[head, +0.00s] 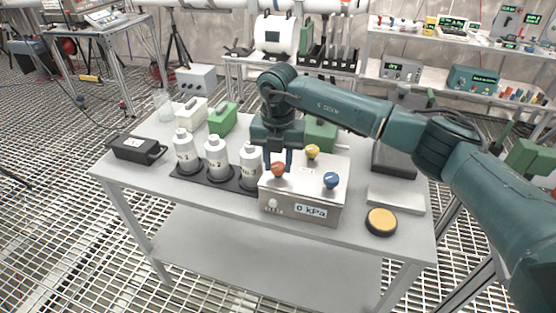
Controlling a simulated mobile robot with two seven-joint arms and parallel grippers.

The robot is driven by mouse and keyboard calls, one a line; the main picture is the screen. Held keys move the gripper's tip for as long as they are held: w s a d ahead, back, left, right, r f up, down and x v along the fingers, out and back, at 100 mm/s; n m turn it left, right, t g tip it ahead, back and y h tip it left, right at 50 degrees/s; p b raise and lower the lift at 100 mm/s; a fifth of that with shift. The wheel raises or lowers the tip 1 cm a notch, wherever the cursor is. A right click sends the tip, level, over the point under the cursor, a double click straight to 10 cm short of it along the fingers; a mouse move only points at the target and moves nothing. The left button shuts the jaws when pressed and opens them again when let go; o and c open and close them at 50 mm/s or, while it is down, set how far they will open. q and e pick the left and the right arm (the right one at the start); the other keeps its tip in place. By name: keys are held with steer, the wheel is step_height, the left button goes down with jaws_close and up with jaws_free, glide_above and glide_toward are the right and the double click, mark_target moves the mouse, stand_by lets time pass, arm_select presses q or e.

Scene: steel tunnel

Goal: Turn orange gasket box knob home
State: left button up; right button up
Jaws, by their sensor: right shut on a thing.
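The gasket box (303,183) is a pale metal box on the grey table, with an orange knob (278,169), a yellow knob (312,152) and a blue knob (330,180) on its top. Its front display (311,212) reads 0 kPa. My right gripper (278,163) points down over the box's left side and is shut on the orange knob; its fingers partly hide the knob. The knob's exact turn angle cannot be told. My left gripper is not in view.
Three white bottles (217,160) stand in a dark tray left of the box. A black case (136,149) lies at the table's left end. A yellow-topped round button (381,221) and a flat grey slab (396,199) lie to the right. The table (220,216) is bare in front of the tray.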

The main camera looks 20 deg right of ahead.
mark_target(278, 166)
steer(key=o, duration=1)
steer(key=shift+r, duration=0.1)
step_height(278, 166, up, 13)
steer(key=shift+r+b, duration=0.1)
steer(key=shift+b, duration=0.5)
